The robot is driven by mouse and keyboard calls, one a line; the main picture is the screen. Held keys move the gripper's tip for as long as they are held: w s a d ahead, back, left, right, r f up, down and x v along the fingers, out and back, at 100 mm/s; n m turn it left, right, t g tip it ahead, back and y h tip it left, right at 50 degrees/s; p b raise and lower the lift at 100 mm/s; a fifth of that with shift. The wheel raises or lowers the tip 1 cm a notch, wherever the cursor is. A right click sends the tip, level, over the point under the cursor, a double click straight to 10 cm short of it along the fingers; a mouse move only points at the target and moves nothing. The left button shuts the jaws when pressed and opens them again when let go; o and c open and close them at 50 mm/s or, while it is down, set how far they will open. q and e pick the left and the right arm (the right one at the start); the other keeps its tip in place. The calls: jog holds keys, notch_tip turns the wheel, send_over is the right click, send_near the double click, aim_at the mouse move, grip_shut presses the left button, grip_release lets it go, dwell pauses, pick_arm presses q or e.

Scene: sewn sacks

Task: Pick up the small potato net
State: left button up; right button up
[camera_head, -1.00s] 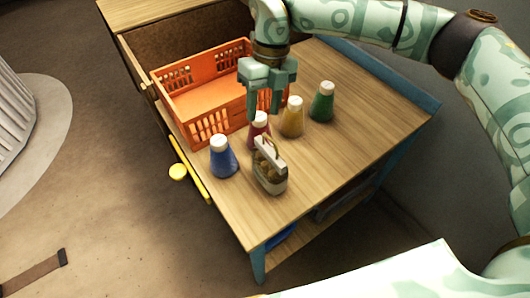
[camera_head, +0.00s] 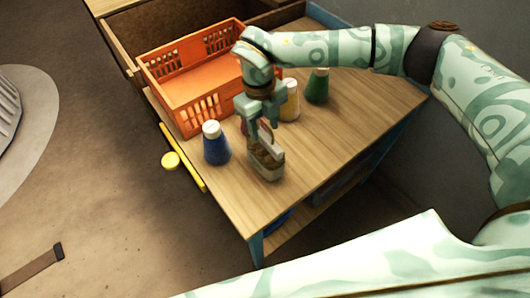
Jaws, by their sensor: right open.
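The small potato net (camera_head: 266,163) stands on the wooden table top in the camera_head view. It is a small pale sack with brownish contents showing in its side and a light top part. My right gripper (camera_head: 264,133) points down at the top of the net, with its fingertips close to or overlapping the top in the picture. The gripper is open. I cannot tell whether the fingers touch the net. My left gripper is out of view.
A blue bottle (camera_head: 216,143) stands left of the net. A yellow bottle (camera_head: 290,107) and a green bottle (camera_head: 317,87) stand behind it; a red bottle is mostly hidden by my gripper. An orange crate (camera_head: 190,87) sits behind. The table top (camera_head: 350,130) is clear to the right.

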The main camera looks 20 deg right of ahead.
aim_at(265, 148)
notch_tip(265, 148, down, 2)
jog(key=shift+s+f, duration=0.15)
jog(key=shift+f, duration=0.1)
jog(key=shift+c, duration=0.3)
grip_shut()
jog(key=shift+r, duration=0.1)
dwell(0.9)
